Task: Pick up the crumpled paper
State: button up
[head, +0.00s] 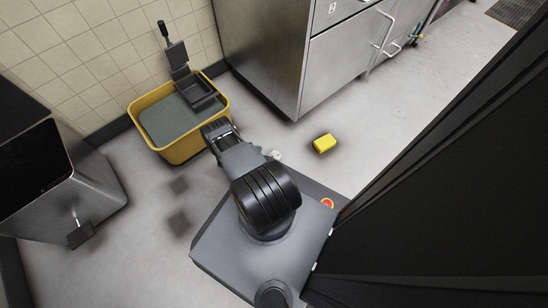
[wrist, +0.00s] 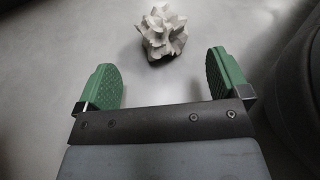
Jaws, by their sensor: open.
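The crumpled paper (wrist: 162,32) is a pale, jagged ball on the grey floor at the top middle of the wrist view. In the head view a small whitish bit of it (head: 276,155) shows beside my arm, the rest hidden. My gripper (wrist: 163,68) is open, its two green ridged fingers spread wide with nothing between them. The paper lies beyond the fingertips, roughly centred between them and apart from both. In the head view my gripper is mostly hidden behind my arm.
A yellow mop bucket (head: 163,152) with a dark wringer (head: 196,92) stands by the tiled wall. A yellow block (head: 324,143) lies on the floor right of my arm. Steel cabinets (head: 262,50) stand behind. A dark steel appliance (head: 75,195) is at left. Open floor lies between.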

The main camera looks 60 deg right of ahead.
aim_at(274, 156)
jog(key=shift+r+b+x, duration=0.15)
jog(key=shift+b+x, duration=0.15)
jog(key=shift+x, duration=1.2)
jog(key=shift+r+b+x, duration=0.15)
jog(key=shift+b+x, duration=0.15)
jog(key=shift+x, duration=1.2)
jog(key=shift+s, duration=0.1)
jog(key=c, duration=1)
